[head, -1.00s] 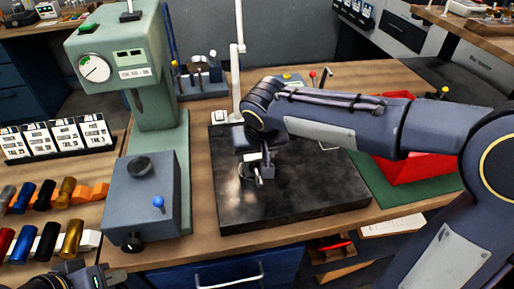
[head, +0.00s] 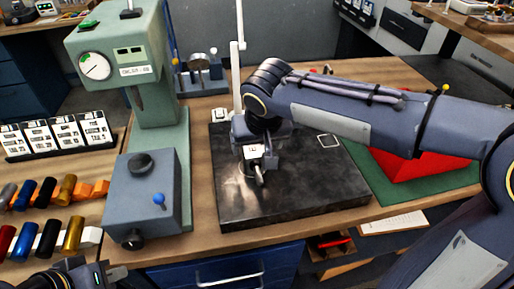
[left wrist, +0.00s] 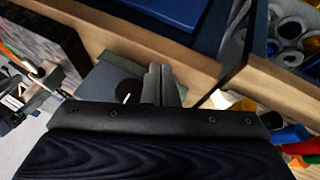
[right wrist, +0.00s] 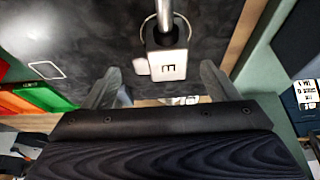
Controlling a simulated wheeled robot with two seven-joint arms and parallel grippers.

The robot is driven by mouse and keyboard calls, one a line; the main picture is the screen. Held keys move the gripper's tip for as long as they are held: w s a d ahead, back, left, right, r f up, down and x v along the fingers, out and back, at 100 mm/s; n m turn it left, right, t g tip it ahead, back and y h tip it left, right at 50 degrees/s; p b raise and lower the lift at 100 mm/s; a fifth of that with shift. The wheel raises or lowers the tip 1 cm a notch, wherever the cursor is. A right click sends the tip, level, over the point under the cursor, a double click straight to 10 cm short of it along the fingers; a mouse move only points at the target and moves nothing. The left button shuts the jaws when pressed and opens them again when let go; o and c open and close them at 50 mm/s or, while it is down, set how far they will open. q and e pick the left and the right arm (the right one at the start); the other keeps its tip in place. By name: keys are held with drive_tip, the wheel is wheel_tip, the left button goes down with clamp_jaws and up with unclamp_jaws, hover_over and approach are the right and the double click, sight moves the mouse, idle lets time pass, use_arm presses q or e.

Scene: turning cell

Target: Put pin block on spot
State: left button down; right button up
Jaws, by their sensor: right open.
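The pin block (right wrist: 168,62) is a small grey block with a white face lettered "E" and a metal pin. It stands on the dark plate (head: 300,190). My right gripper (right wrist: 160,80) is open, with one finger on each side of the block's near end; I cannot tell whether they touch it. In the head view the right gripper (head: 258,168) is low over the plate and largely hides the block. The spot, a white square outline (head: 328,141), is bare on the plate; it also shows in the right wrist view (right wrist: 46,70). My left gripper (left wrist: 161,84) is shut and empty.
A green press with a dial (head: 95,68) and a grey box (head: 145,200) stand left of the plate. A white post (head: 238,55) rises behind it. A red bin (head: 405,168) on a green mat lies right. The plate's front is clear.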

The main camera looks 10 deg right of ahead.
drive_tip(key=v, duration=0.8)
drive_tip(key=s+d+f+m+y, duration=0.1)
drive_tip(key=s+d+f+y, duration=0.1)
drive_tip(key=s+d+f, duration=0.3)
drive_tip(key=s+d+f+t+y, duration=0.1)
drive_tip(key=s+d+f, duration=0.4)
drive_tip(key=s, duration=0.8)
wheel_tip(320, 180, down, 3)
drive_tip(key=shift+d+f+m+y, duration=0.15)
drive_tip(key=shift+f+m+y, duration=0.1)
drive_tip(key=shift+m+y, duration=0.15)
